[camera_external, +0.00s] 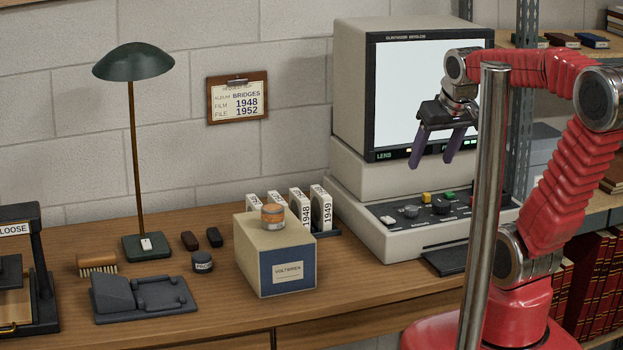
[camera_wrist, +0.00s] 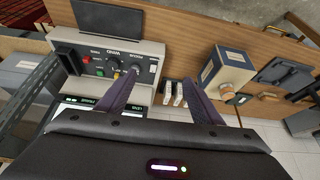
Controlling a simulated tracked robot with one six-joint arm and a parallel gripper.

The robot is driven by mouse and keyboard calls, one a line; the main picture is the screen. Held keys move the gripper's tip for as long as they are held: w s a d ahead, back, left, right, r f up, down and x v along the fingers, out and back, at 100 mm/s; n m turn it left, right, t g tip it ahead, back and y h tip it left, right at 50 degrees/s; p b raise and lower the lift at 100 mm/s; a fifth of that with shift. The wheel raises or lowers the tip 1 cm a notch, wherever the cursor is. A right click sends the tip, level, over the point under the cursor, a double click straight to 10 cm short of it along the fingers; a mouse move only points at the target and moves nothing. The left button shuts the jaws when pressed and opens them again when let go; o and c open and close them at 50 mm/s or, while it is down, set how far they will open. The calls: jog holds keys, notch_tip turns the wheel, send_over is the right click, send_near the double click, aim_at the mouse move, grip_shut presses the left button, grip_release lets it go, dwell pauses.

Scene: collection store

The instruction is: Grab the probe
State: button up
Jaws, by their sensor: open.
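I cannot make out for certain anything in either view as the probe. My gripper (camera_external: 432,162) is open and empty, its two dark purple fingers pointing down in front of the large viewer's white screen, well above the desk. In the wrist view my gripper (camera_wrist: 158,79) shows its fingers spread apart, with nothing held. A cream and blue box (camera_external: 276,251) stands on the desk, left of and below my gripper, with a small orange-banded tin (camera_external: 272,215) on top. The box also shows in the wrist view (camera_wrist: 226,72).
The viewer's control panel (camera_external: 425,212) has knobs and buttons. White numbered film boxes (camera_external: 320,207) stand behind the cream box. A dark grey tray (camera_external: 145,298), brush (camera_external: 97,263), small jar (camera_external: 202,262) and green lamp (camera_external: 134,62) are on the left. A metal post (camera_external: 483,210) stands before my arm.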

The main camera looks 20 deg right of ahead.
jog(key=w+a+n, duration=0.1)
jog(key=w+a, duration=0.9)
jog(key=w, duration=0.2)
jog(key=w+a+f, duration=0.3)
jog(key=a, duration=0.4)
jog(key=w+a+f+n, duration=0.1)
jog(key=w+a+f, duration=0.2)
jog(key=a, duration=0.4)
jog(key=w+a+f+n+g+y, duration=0.1)
jog(key=w+a+f, duration=0.2)
jog(key=a, duration=0.3)
jog(key=shift+w+a+f, duration=0.2)
jog(key=shift+w+a, duration=0.2)
jog(key=shift+w, duration=0.4)
send_near(204, 256)
notch_tip(204, 256, up, 3)
jog(key=shift+s+d+f+n, duration=0.1)
jog(key=shift+s+d+n, duration=0.3)
jog(key=x, duration=0.8)
jog(key=shift+a+f, duration=0.15)
jog(key=shift+f, duration=0.05)
jog(key=shift+f, duration=0.15)
